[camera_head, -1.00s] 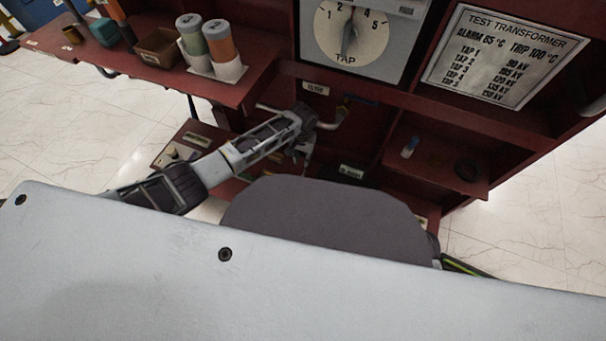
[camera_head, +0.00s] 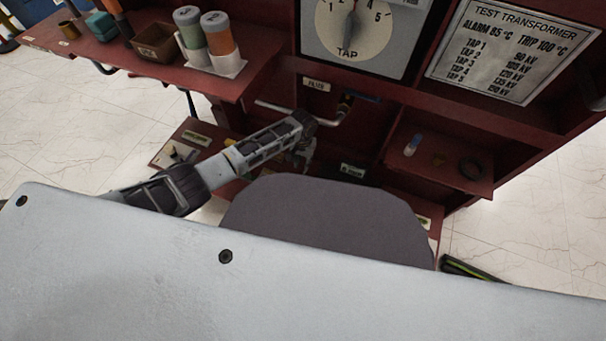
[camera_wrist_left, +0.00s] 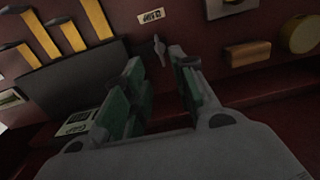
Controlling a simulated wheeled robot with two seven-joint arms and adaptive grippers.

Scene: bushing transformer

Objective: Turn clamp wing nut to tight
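In the left wrist view a small grey wing-shaped piece (camera_wrist_left: 159,46), which looks like the wing nut, sits on the dark red panel under a white label (camera_wrist_left: 151,16) too blurred to read surely. My left gripper (camera_wrist_left: 158,70) is open, its two green-padded fingers apart with the grey piece showing beyond the gap between the tips. I cannot tell whether a finger touches it. In the head view my left gripper (camera_head: 304,158) is low in front of the red cabinet, and the wing nut cannot be made out there. My right gripper is not in view.
A pale pipe with a handle (camera_head: 298,112) runs just above my left gripper. A shelf at right holds a small bottle (camera_head: 411,146) and a dark ring (camera_head: 470,169). In the wrist view, yellow bars (camera_wrist_left: 68,34) stand left and an ochre block (camera_wrist_left: 249,53) right.

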